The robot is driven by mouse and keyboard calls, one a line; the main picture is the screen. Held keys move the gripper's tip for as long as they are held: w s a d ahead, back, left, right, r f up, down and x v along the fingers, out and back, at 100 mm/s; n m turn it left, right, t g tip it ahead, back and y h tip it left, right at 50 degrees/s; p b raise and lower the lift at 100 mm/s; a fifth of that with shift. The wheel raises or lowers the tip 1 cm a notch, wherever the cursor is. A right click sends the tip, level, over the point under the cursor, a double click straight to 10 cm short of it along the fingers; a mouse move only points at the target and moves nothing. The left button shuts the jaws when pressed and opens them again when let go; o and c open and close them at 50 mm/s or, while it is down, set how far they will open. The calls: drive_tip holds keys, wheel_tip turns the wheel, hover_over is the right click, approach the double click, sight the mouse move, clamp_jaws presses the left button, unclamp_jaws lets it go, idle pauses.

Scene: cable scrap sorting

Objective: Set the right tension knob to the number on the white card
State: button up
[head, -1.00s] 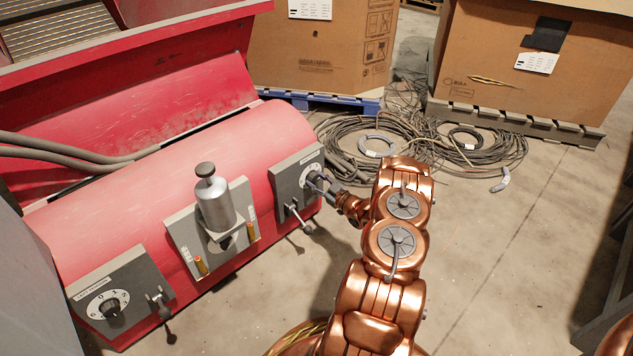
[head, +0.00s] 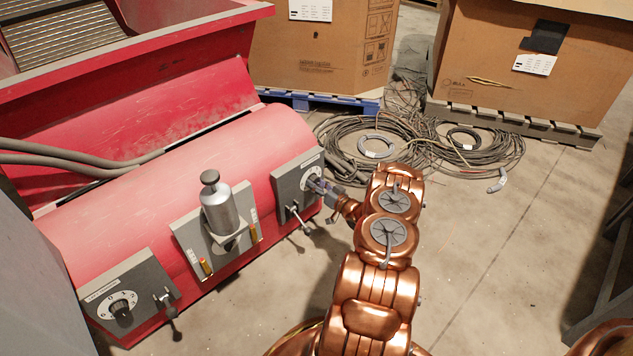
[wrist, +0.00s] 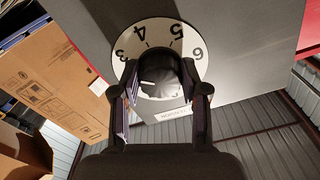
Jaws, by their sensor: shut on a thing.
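The right tension knob (wrist: 160,76) is dark and round, on a white dial (wrist: 150,33) with 3, 4, 5 and 6 showing upside down in the wrist view. A short white mark shows on the knob's left side; I cannot tell which number it indicates. My gripper (wrist: 160,95) is shut on the knob, one finger on each side. Its fingers hide part of the dial. In the head view my gripper (head: 319,184) reaches the dial on the right grey panel (head: 288,181). White labels (head: 535,64) hang on the boxes; no number is readable on them.
A small lever (head: 298,219) sticks out below the right dial. A silver cylinder (head: 219,208) stands on the middle plate, and the left dial (head: 117,305) is at lower left. Cable coils (head: 385,145) lie beyond my arm.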

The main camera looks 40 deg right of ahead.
drive_tip(key=m+p, duration=0.1)
drive_tip(key=m, duration=0.4)
drive_tip(key=shift+r+m, duration=0.1)
drive_tip(key=shift+m, duration=0.2)
drive_tip(key=m, duration=0.4)
drive_tip(key=shift+m, duration=0.3)
drive_tip(key=shift+r, duration=0.1)
drive_tip(key=o, duration=1.1)
drive_tip(key=shift+a, duration=0.1)
drive_tip(key=shift+o, duration=0.2)
drive_tip(key=shift+s, duration=0.1)
drive_tip(key=s, duration=1.1)
drive_tip(key=shift+s, duration=0.4)
drive_tip(key=shift+a, duration=0.1)
